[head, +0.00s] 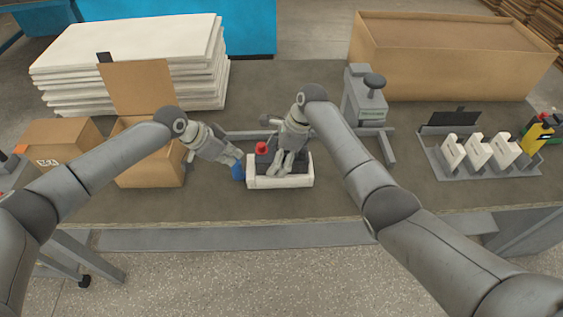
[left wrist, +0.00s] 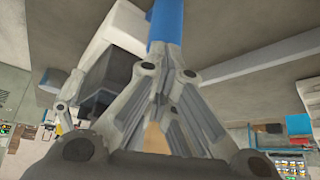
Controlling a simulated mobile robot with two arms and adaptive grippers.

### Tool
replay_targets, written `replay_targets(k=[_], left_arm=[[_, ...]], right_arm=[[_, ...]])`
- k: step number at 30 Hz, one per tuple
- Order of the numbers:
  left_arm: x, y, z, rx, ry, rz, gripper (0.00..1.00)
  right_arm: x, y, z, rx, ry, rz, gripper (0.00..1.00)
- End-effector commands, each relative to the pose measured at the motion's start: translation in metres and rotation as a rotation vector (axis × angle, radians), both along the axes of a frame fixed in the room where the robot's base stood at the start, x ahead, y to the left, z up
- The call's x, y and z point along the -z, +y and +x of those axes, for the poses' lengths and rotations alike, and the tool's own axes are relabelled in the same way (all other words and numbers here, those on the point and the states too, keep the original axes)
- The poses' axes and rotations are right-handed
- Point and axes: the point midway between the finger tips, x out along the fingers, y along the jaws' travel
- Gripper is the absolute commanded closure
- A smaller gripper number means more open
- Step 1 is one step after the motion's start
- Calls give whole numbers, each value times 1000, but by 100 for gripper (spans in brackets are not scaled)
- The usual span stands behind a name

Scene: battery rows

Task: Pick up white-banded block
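My left gripper (head: 238,162) is shut on a blue piece (head: 238,172) at the left end of a white tray (head: 280,182). In the left wrist view the fingers close around the same blue piece (left wrist: 165,22). The tray holds dark blocks (head: 264,161), one with a red top (head: 262,148). It also shows in the left wrist view (left wrist: 125,22). My right gripper (head: 281,165) points down over the tray; its fingertips are too small to tell open from shut. I cannot make out a white band on any block.
An open cardboard box (head: 150,172) stands left of the tray, with stacked white boards (head: 140,60) behind. A grey press-like device (head: 366,98) stands behind right. A grey rack (head: 480,165) with white upright parts is at right. The table front is clear.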

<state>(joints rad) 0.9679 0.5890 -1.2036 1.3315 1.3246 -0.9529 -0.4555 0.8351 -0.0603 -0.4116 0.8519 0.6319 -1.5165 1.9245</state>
Motion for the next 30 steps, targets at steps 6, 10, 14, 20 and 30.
replay_targets(k=[6,10,14,20,30], left_arm=[[8,0,-5,3,14,6,100],[8,0,-5,3,14,6,100],[8,0,-5,3,14,6,100],[8,0,-5,3,14,6,100],[7,0,-5,2,12,6,100]], right_arm=[[1,0,0,0,0,0,54],[1,0,0,0,1,0,71],[1,0,-1,-1,2,0,88],[1,0,-1,-1,3,0,100],[-10,2,2,-2,-7,6,100]])
